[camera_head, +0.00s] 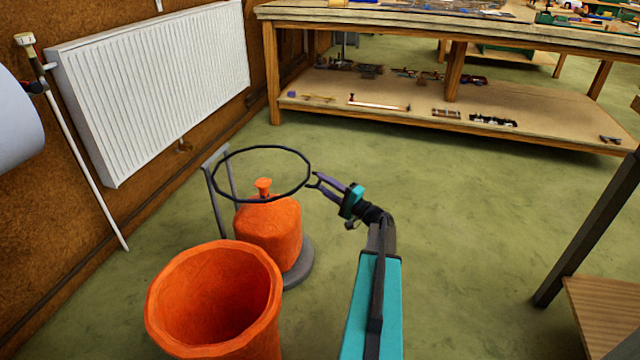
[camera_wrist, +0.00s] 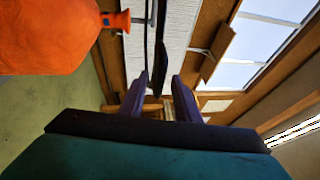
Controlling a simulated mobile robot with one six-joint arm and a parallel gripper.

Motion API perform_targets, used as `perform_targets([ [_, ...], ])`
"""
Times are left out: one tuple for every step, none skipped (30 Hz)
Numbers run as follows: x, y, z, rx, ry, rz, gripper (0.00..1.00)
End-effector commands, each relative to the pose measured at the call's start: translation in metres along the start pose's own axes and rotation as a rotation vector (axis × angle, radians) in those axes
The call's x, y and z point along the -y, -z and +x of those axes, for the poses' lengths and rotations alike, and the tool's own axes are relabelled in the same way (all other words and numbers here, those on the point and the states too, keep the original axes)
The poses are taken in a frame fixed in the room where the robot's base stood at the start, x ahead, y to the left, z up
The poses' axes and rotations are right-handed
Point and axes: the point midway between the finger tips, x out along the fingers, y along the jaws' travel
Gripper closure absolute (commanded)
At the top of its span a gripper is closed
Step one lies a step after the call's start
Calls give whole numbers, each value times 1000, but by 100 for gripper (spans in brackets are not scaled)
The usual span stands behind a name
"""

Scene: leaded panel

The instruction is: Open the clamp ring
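The clamp ring (camera_head: 250,201) is a thin dark hoop. In the head view it hangs level around the top of an orange vessel (camera_head: 268,232) with an orange knob (camera_head: 263,185), next to a grey stand. My gripper (camera_head: 313,180) is at the ring's right side, its purple fingers pointing left at the rim. In the wrist view the ring shows as a dark, nearly edge-on strip (camera_wrist: 149,35). Its lower dark end lies between the two spread fingers of my gripper (camera_wrist: 160,78). The fingers are apart; contact with the ring cannot be told.
An open orange bucket (camera_head: 215,300) stands in front of the vessel. A white radiator (camera_head: 150,85) is on the left wall, with a pole beside it. A wooden workbench (camera_head: 450,100) stands behind. Green floor is clear to the right, up to a dark table leg (camera_head: 590,235).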

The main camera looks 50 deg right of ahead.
Motion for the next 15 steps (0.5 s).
perform_targets([
  [-1,1,6,1,0,0,71],
  [-1,0,9,1,0,0,71],
  [0,0,12,2,1,0,71],
  [0,0,14,2,1,0,71],
  [0,0,16,1,1,0,71],
  [0,0,17,1,0,0,71],
  [0,0,18,0,0,0,71],
  [0,0,19,0,0,0,71],
  [0,0,20,-1,0,0,71],
  [0,0,20,-1,0,0,71],
  [0,0,20,-1,0,0,71],
  [0,0,20,-1,0,0,71],
  [0,0,20,-1,0,0,71],
  [0,0,20,-1,0,0,71],
  [0,0,20,-1,0,0,71],
])
